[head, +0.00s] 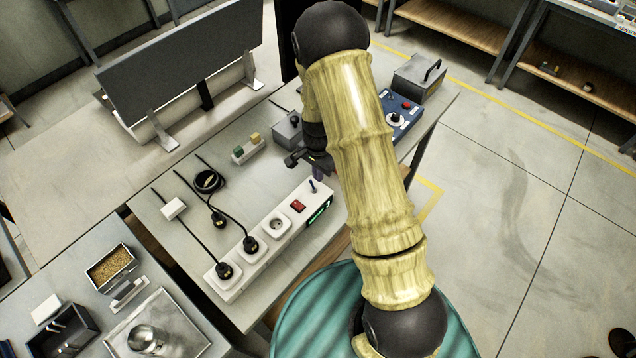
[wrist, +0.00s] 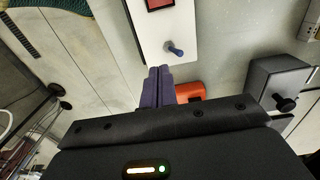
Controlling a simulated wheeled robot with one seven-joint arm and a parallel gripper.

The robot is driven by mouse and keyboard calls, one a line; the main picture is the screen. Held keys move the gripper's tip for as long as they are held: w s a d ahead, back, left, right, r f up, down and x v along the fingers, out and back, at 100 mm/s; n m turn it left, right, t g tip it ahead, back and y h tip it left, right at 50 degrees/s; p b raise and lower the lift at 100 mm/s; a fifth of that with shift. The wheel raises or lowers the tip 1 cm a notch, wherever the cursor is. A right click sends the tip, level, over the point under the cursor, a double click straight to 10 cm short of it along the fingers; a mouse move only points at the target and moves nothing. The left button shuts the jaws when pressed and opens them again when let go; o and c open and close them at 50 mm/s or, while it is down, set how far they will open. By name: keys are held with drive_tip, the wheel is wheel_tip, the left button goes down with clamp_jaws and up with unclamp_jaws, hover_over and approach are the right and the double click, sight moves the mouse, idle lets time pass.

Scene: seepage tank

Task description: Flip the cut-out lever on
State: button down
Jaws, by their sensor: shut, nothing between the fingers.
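In the wrist view the lever (wrist: 174,49) leans up from the white strip end (wrist: 168,18). My gripper (wrist: 158,70) is shut and empty, its purple fingertips just short of the lever, with a small gap in the picture. Whether they touch is not clear. In the head view my gripper (head: 319,172) is above and beside the lever, partly hidden by my arm.
Two black plugs and cables sit in the strip. A grey box (head: 288,127) with a black knob and a blue control box (head: 397,117) stand farther back. An orange-red block (wrist: 188,92) is partly hidden behind my gripper.

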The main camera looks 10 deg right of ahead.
drive_tip(key=shift+s+r+p, duration=0.1)
drive_tip(key=shift+r+p, duration=0.3)
drive_tip(key=shift+r, duration=0.45)
drive_tip(key=s+d+r+n+t+b, duration=0.1)
drive_tip(key=s+r+n+b, duration=0.3)
drive_tip(key=s+r+n, duration=0.6)
drive_tip(key=s+r+t, duration=0.1)
drive_tip(key=s+r, duration=0.5)
drive_tip(key=shift+d+n+t, duration=0.3)
drive_tip(key=shift+n, duration=0.1)
